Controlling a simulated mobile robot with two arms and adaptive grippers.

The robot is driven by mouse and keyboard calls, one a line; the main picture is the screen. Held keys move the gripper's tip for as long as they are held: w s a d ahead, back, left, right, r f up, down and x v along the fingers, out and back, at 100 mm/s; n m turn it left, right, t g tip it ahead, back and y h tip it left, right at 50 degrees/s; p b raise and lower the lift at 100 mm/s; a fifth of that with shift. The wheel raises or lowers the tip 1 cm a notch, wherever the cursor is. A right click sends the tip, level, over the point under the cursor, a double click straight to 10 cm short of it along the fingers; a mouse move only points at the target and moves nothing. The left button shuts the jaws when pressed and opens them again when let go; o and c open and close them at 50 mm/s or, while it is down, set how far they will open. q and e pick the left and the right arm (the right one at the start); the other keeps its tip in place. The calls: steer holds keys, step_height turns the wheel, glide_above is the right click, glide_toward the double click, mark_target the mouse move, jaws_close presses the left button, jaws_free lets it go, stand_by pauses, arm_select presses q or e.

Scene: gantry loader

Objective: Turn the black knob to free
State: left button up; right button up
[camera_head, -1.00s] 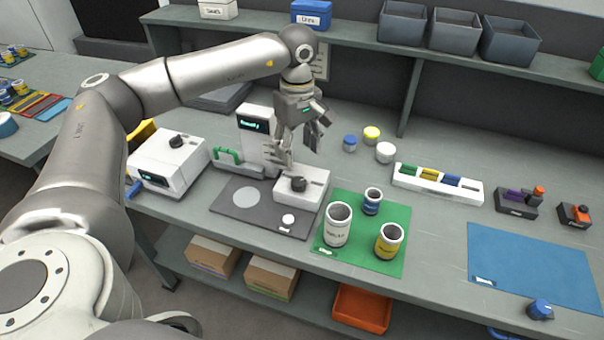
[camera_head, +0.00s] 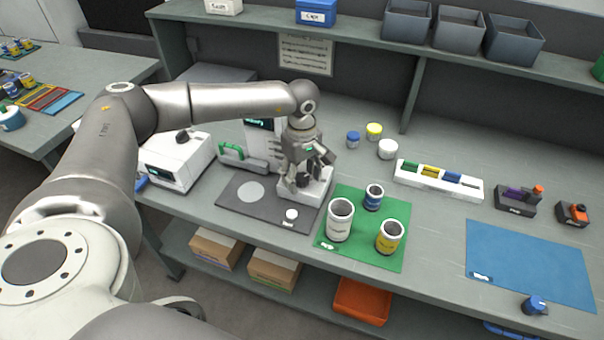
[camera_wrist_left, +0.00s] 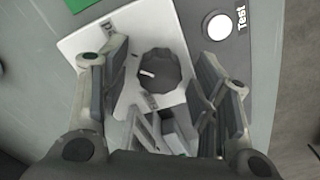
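The black knob (camera_wrist_left: 158,76) sits on a white block (camera_wrist_left: 90,48) at the back of a dark grey mat. Its white pointer mark points left in the wrist view. Printed labels beside it are partly hidden and hard to read. My left gripper (camera_head: 300,180) is over the block in the head view and hides much of the knob. In the wrist view its fingers stand open on both sides of the knob, with visible gaps. My right gripper is not in view.
A white Test button (camera_wrist_left: 218,26) is on the dark mat (camera_head: 235,213) in front of the block. A green mat (camera_head: 345,258) with several cups lies to the right. A white device (camera_head: 180,160) with another black knob and a green handle (camera_head: 231,150) are to the left.

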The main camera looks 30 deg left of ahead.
arm_select(q)
steer(key=c, duration=1)
steer(key=shift+o, duration=0.2)
steer(key=n+b, duration=0.2)
steer(key=n, duration=0.2)
steer(key=shift+f, duration=0.15)
steer(key=n+b, duration=0.2)
steer(key=n, duration=0.2)
steer(key=shift+n, duration=0.3)
steer(key=n+b, duration=0.1)
steer(key=n, duration=0.5)
steer(key=n+b, duration=0.1)
steer(key=n, duration=0.2)
steer(key=shift+w+r, duration=0.1)
steer(key=shift+r, duration=0.1)
steer(key=shift+n, duration=0.3)
